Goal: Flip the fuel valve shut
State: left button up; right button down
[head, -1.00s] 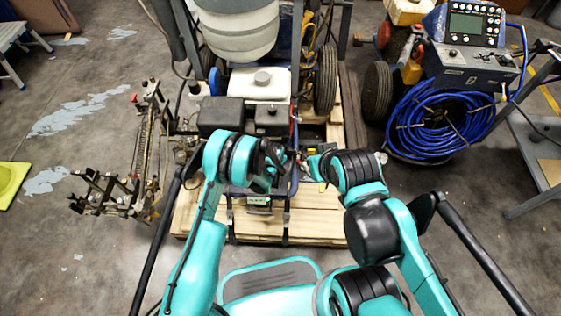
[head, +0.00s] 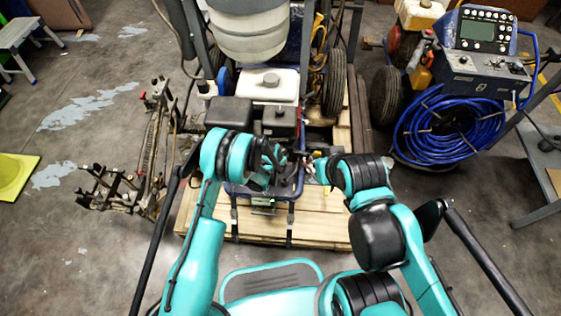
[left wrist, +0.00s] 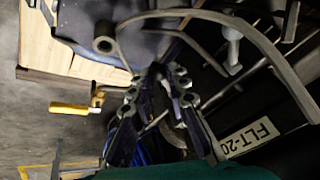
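The striper's engine (head: 232,112), with a white fuel tank (head: 272,85), stands ahead of me on a wooden pallet. A yellow-handled lever on a brass-coloured fitting (left wrist: 72,108) shows in the left wrist view, left of my left gripper and apart from it; I cannot tell for sure that it is the fuel valve. My left gripper (left wrist: 158,72) points toward a dark frame; its fingers converge, but whether the tips meet is unclear. In the head view my left gripper (head: 278,163) is by the engine's near side, partly hidden by my wrist. My right gripper (head: 314,168) is close beside it, small and unclear.
A curved bar and a plate marked FLT-20 (left wrist: 248,138) lie near my left gripper in the left wrist view. A control box (head: 484,65) with coiled blue hose (head: 436,125) stands at right. A metal rack (head: 150,160) is at left. The floor at far left is mostly open.

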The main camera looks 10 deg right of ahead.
pick_arm(q)
jog(key=o, duration=0.3)
jog(key=v, duration=1.2)
